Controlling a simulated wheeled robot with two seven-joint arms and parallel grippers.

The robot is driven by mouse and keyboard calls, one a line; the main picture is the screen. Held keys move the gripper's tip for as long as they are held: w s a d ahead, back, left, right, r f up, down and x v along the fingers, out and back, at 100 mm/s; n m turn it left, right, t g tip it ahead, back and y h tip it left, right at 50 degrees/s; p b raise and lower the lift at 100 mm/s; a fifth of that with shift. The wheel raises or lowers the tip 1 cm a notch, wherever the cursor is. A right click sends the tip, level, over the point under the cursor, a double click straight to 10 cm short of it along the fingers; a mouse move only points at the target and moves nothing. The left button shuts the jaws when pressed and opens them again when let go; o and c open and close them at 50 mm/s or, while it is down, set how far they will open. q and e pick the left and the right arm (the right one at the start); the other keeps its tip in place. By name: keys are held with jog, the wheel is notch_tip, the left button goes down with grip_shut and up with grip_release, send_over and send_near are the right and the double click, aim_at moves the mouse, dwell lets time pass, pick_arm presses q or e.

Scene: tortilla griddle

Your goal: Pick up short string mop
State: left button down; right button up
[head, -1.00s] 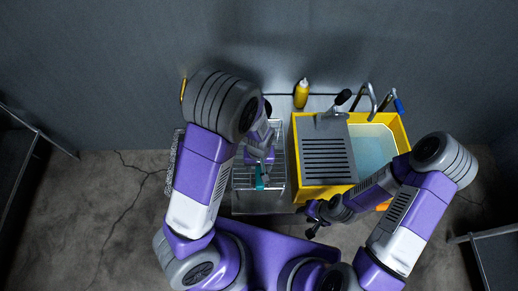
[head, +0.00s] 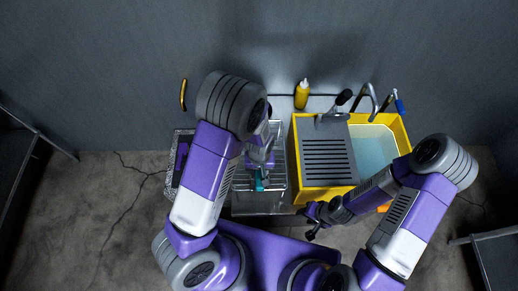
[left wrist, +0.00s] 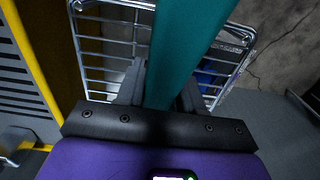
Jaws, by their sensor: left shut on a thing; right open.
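A flat teal bar (left wrist: 187,45), which looks like the short string mop's handle, runs up through the left wrist view between my left gripper's fingers (left wrist: 162,85). My left gripper (head: 262,168) is shut on it. In the head view only a short teal piece (head: 261,182) shows below the gripper, over the wire rack (head: 277,177). The mop's string head cannot be made out. My right gripper (head: 312,222) is open and empty, in front of the yellow sink unit.
The yellow sink unit (head: 297,170) with a ribbed grey drainboard (head: 328,160) and water basin stands right of the rack. A yellow bottle (head: 302,94) stands behind. A speckled surface (head: 173,179) lies left of the rack, partly behind my left arm.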

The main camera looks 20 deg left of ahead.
pick_arm(q)
notch_tip(320, 180, up, 10)
jog(key=shift+p, duration=1.15)
jog(key=c, duration=1.3)
grip_release()
grip_shut()
